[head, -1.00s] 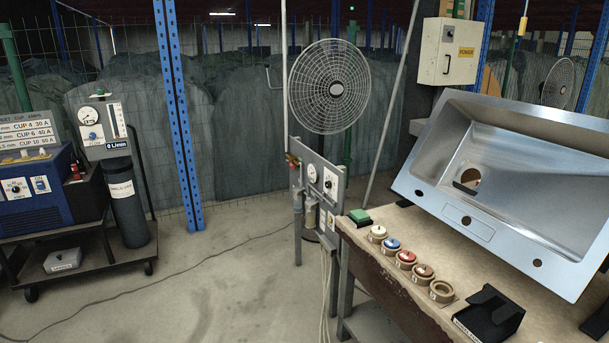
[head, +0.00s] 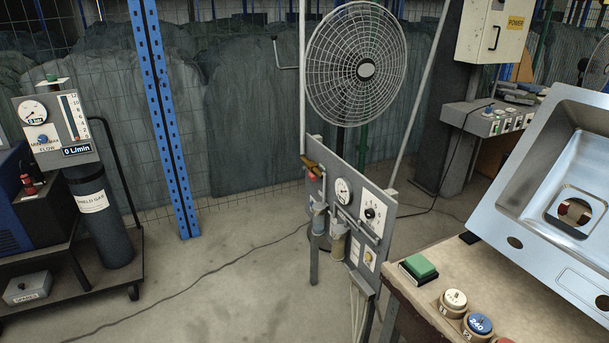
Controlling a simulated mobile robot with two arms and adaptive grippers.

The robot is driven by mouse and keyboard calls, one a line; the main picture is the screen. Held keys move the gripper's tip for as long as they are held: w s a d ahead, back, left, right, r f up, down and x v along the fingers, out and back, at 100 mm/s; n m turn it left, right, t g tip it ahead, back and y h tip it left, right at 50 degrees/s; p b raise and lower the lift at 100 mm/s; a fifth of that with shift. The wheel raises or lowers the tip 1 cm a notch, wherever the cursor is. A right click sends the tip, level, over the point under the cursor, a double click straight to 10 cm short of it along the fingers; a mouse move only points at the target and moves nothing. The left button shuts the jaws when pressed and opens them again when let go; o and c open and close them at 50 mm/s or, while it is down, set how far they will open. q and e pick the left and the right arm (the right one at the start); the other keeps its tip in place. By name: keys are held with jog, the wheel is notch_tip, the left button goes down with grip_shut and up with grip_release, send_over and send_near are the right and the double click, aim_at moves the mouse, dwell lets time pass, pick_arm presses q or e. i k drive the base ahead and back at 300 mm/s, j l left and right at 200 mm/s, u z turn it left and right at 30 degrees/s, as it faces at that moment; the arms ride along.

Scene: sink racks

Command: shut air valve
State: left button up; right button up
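The air panel (head: 352,203) is a grey upright board on a post, in the middle of the head view beside the workbench. At its upper left corner is a small valve (head: 313,170) with an orange-yellow handle and a red part; its exact handle position is too small to tell. The panel also carries a round gauge (head: 343,191), a black knob (head: 370,213) on a white plate, and filter bowls (head: 337,243) below. Neither of my grippers is in view.
A workbench (head: 450,275) with a steel sink (head: 560,190), a green pad (head: 419,266) and round discs stands at right. A fan (head: 365,70) stands behind the panel. A gas cart (head: 100,285) is at left. The floor (head: 230,290) between cart and panel is open, with a cable across it.

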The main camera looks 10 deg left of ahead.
aim_at(311, 176)
jog(key=i+j+u, duration=0.1)
jog(key=i+j, duration=0.15)
jog(key=i, duration=0.15)
jog(key=i+j, duration=0.2)
jog(key=i, duration=0.2)
jog(key=u, duration=0.05)
